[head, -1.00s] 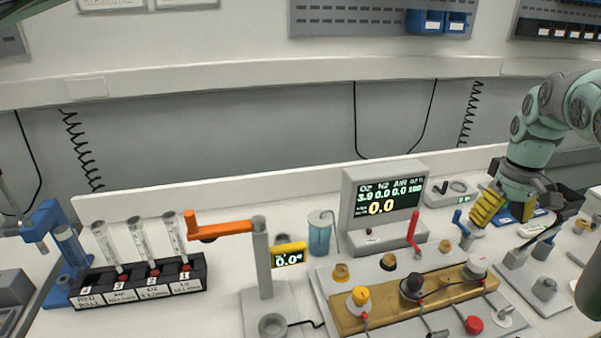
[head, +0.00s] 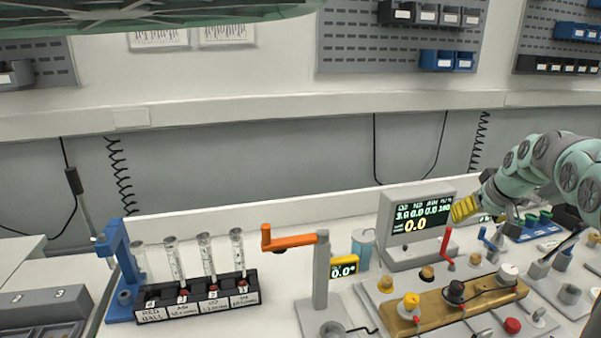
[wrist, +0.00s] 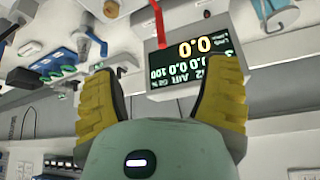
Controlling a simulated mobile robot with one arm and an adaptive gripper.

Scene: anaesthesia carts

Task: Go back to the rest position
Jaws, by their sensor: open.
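My gripper (head: 466,209) has yellow fingers and hangs from the green arm at the right of the head view, in front of the right edge of the monitor. In the wrist view my gripper (wrist: 165,95) has its two yellow fingers spread wide, with nothing between them. The grey monitor (head: 390,222) with green and yellow digits stands on the bench; it also shows upside down in the wrist view (wrist: 152,60), beyond the fingers.
A brass-coloured block (head: 430,315) with several knobs lies at the front right. An orange lever (head: 290,241) on a grey post, a blue cup (head: 362,250) and a black rack (head: 160,314) of tubes stand to the left. Blue bins (head: 446,61) hang on the wall.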

